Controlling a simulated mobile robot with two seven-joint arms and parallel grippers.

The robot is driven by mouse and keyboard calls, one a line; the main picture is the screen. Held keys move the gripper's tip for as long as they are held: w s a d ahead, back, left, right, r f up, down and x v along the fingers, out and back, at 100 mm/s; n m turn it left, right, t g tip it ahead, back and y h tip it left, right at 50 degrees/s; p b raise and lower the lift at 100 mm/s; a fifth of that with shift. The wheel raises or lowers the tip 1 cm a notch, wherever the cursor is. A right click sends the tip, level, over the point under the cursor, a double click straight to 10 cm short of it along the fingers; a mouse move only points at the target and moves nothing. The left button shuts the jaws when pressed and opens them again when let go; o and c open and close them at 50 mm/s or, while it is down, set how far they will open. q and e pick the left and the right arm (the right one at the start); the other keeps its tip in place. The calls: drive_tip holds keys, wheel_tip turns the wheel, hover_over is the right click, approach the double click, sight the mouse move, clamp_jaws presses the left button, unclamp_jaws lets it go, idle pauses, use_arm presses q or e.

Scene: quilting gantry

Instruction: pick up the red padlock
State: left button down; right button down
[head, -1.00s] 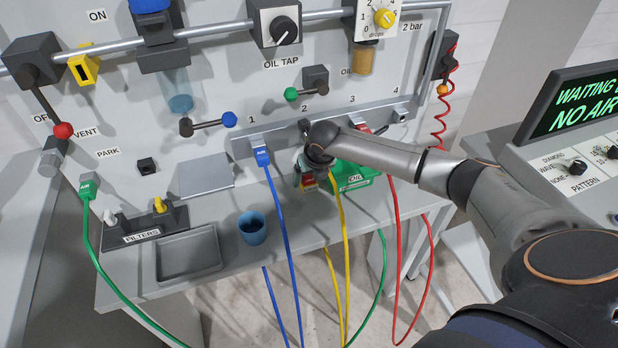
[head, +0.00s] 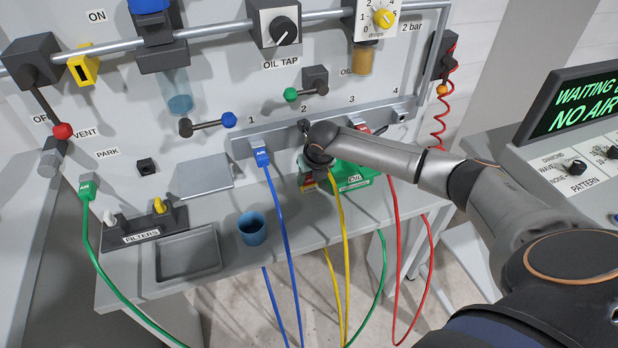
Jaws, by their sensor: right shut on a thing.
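My right gripper (head: 307,181) points down over the bench below socket 2, beside the green OIL box (head: 352,178). Its fingers are mostly hidden behind my own wrist. A small red piece shows at the fingertips; I take it as the red padlock (head: 308,184), and the gripper is shut on it. Most of the padlock is hidden, and I cannot tell whether it touches the bench. My left gripper is not in view.
Yellow (head: 338,230), blue (head: 278,220) and red (head: 394,240) hoses hang close around the gripper. A blue cup (head: 252,228) and a grey tray (head: 188,254) stand to the left on the bench (head: 215,207). The socket rail is just behind.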

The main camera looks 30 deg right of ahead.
drive_tip(key=shift+r, duration=0.2)
drive_tip(key=shift+w+r, duration=0.1)
drive_tip(key=shift+r, duration=0.2)
drive_tip(key=v, duration=0.2)
drive_tip(key=shift+r, duration=0.35)
drive_tip(key=s+a, duration=0.4)
drive_tip(key=s, duration=1.3)
drive_tip(key=shift+r, duration=0.15)
